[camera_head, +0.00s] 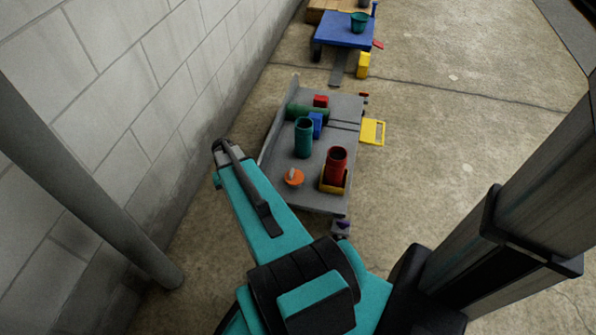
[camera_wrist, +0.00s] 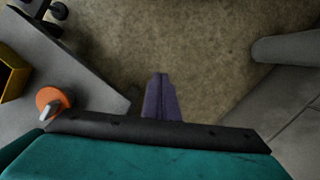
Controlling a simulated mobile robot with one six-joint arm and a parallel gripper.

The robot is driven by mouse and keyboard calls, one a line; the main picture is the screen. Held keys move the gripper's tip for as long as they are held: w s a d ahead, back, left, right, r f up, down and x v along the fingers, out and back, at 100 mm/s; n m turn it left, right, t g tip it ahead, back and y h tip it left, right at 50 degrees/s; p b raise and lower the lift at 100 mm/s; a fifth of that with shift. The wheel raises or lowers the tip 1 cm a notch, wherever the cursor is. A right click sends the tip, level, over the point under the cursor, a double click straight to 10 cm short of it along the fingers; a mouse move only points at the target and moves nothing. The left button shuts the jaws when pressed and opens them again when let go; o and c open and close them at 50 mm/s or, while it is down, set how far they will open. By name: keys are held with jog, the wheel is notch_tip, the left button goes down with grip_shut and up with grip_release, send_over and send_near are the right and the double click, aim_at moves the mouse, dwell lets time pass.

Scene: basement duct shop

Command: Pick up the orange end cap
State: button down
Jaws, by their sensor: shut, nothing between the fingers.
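The orange end cap (camera_head: 293,179) is a round disc with a pale knob on top. It lies on the near left part of the grey cart (camera_head: 310,197). In the wrist view the end cap (camera_wrist: 47,97) is at the left, near the cart's edge, its lower side close to the dark gripper body. My gripper (camera_wrist: 158,78) shows purple fingers, shut and empty. They point over bare floor to the right of the cart, apart from the cap. In the head view the fingers are hidden behind my teal arm.
A block wall (camera_head: 150,65) and a grey post (camera_head: 95,195) bound the left. A blue table (camera_head: 340,29) is farther back. Floor at right is clear.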

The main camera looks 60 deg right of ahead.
aim_at(292, 184)
jog(key=s+d+m+b, duration=0.2)
jog(key=d+b, duration=0.2)
jog(key=d, duration=0.6)
jog(key=s+d+r+m+t+h+b, duration=0.1)
jog(key=d+b, duration=0.3)
jog(key=d, duration=0.6)
jog(key=s+d+m+t+b, duration=0.1)
jog(key=s+d+m+b, duration=0.2)
jog(key=d, duration=0.8)
jog(key=shift+s+r+b, duration=0.25)
jog(key=shift+s+b, duration=0.25)
jog(key=shift+b, duration=0.3)
jog(key=shift+f, duration=0.2)
notch_tip(292, 184, down, 10)
jog(key=b, duration=0.4)
jog(key=shift+r, duration=0.15)
jog(key=s+a+p, duration=0.1)
jog(key=a, duration=0.1)
jog(key=a+p, duration=0.2)
jog(key=a, duration=0.1)
jog(key=s+a+p, duration=0.1)
jog(key=a, duration=0.2)
jog(key=shift+s+a+r+p, duration=0.1)
jog(key=shift+s+r+p, duration=0.05)
jog(key=shift+s+p, duration=0.15)
jog(key=shift+s+a, duration=0.15)
jog(key=shift+a, duration=0.45)
